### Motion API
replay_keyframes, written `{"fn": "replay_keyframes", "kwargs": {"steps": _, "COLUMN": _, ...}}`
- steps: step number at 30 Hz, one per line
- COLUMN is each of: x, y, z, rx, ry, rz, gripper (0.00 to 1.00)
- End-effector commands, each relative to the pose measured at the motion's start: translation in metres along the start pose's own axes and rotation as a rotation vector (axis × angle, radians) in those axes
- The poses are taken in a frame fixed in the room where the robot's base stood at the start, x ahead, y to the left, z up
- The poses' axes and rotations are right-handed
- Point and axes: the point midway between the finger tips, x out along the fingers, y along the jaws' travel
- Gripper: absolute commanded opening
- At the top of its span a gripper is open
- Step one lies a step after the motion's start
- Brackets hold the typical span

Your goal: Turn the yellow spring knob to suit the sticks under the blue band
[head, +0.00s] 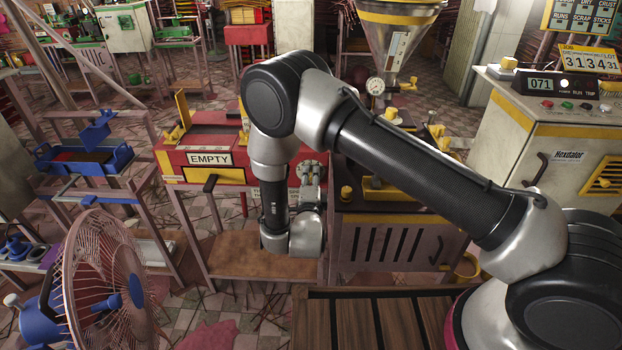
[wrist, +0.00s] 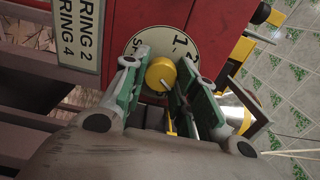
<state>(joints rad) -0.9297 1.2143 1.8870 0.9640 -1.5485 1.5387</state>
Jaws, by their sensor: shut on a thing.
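The yellow spring knob (wrist: 161,74) sits on a round white dial (wrist: 136,47) on a red panel in the wrist view. A "1" and part of a "2" show on the dial, and part of it is hidden by my fingers. My gripper (wrist: 160,82) is shut on the knob, one green-padded finger on each side. A white label (wrist: 76,36) beside it reads "RING 2" and "RING 4" in its visible part. In the head view my gripper (head: 312,172) is at the right end of the red machine (head: 222,142). The knob is hidden there, and I cannot make out a blue band.
A white "EMPTY" sign (head: 210,159) is on the red machine. A grey cabinet with yellow trim (head: 400,242) stands close on the right. A pink-caged fan (head: 105,270) is at the front left. A brown shelf (head: 245,257) lies below the machine.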

Motion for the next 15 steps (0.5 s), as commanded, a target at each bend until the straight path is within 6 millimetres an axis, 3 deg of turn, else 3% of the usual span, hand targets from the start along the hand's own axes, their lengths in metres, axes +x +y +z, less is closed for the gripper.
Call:
{"fn": "replay_keyframes", "kwargs": {"steps": 1, "x": -0.0008, "y": 0.0015, "z": -0.0008, "rx": -0.003, "ry": 0.001, "rz": 0.004, "gripper": 0.05}}
{"fn": "replay_keyframes", "kwargs": {"steps": 2, "x": -0.0008, "y": 0.0015, "z": -0.0008, "rx": -0.003, "ry": 0.001, "rz": 0.004, "gripper": 0.3}}
{"fn": "replay_keyframes", "kwargs": {"steps": 5, "x": -0.0007, "y": 0.0013, "z": -0.0007, "rx": -0.003, "ry": 0.0, "rz": 0.003, "gripper": 0.49}}
{"fn": "replay_keyframes", "kwargs": {"steps": 15, "x": -0.0018, "y": 0.0006, "z": -0.0001, "rx": -0.002, "ry": 0.0, "rz": 0.002, "gripper": 0.5}}
